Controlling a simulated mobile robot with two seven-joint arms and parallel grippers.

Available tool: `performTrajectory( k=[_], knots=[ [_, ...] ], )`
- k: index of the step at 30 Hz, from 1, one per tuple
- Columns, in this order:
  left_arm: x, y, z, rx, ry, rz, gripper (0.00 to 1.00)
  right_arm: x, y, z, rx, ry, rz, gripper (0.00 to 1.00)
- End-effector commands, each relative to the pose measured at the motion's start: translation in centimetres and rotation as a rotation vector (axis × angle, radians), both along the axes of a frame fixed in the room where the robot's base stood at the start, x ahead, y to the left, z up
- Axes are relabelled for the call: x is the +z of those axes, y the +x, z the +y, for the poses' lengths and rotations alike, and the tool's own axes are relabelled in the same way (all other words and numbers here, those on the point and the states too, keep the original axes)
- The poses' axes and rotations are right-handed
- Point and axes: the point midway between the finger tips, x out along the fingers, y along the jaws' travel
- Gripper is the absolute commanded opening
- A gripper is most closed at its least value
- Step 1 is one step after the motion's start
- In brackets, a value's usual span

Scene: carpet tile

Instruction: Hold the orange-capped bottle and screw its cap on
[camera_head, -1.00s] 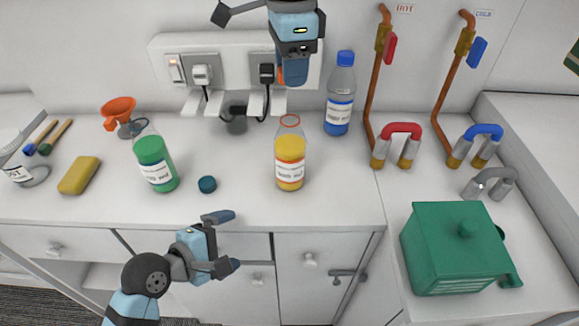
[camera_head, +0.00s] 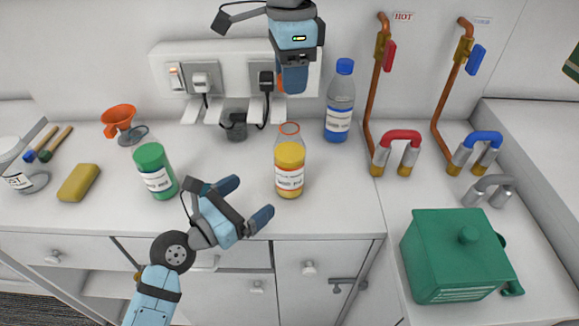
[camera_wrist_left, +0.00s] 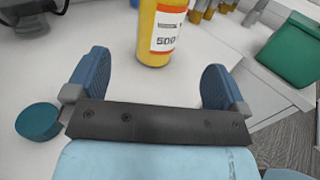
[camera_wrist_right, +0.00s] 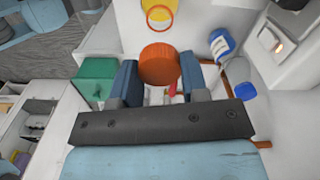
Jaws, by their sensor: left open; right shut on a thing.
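The bottle of yellow-orange liquid (camera_head: 289,172) stands upright on the counter, its orange-rimmed neck uncapped. My left gripper (camera_head: 245,202) is open and empty, in front of and to the left of this bottle. In the left wrist view the bottle (camera_wrist_left: 160,38) shows beyond and between the spread fingers, touching neither. My right gripper (camera_head: 291,82) is above and behind the bottle, shut on the orange cap (camera_wrist_right: 159,64). In the right wrist view the bottle (camera_wrist_right: 158,14) appears past the cap, apart from it. In the head view the fingers mostly hide the cap.
A green-capped bottle (camera_head: 154,172) stands left, a blue-capped bottle (camera_head: 339,108) behind right. A socket panel (camera_head: 172,66) is behind my right gripper. Pipes and a green box (camera_head: 440,265) are at right.

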Motion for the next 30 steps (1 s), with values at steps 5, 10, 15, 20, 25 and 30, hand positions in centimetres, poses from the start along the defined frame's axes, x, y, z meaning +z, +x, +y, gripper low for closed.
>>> performTrajectory(
  k=[5,10,15,20,25,30],
  knots=[
    [0.0,0.8,-0.7,0.000,0.001,-0.002,1.00,0.0,0.0,0.0,0.000,0.000,0.000,0.20],
    [0.1,2.8,-2.7,0.000,0.000,-0.001,1.00,0.0,0.0,0.0,0.000,0.000,0.000,0.20],
    [0.1,5.2,-5.1,0.000,0.001,-0.002,1.00,0.0,0.0,0.0,0.000,0.000,0.000,0.20],
    [0.0,7.0,-6.9,0.000,0.001,-0.001,1.00,0.0,0.0,0.0,0.000,0.000,0.000,0.19],
    [0.0,8.2,-8.0,0.001,0.003,-0.001,1.00,0.0,0.0,0.0,0.000,0.000,0.000,0.19],
    [0.0,8.5,-8.4,0.000,0.004,-0.001,1.00,0.0,0.0,0.0,0.000,0.000,0.000,0.19]
  ],
)
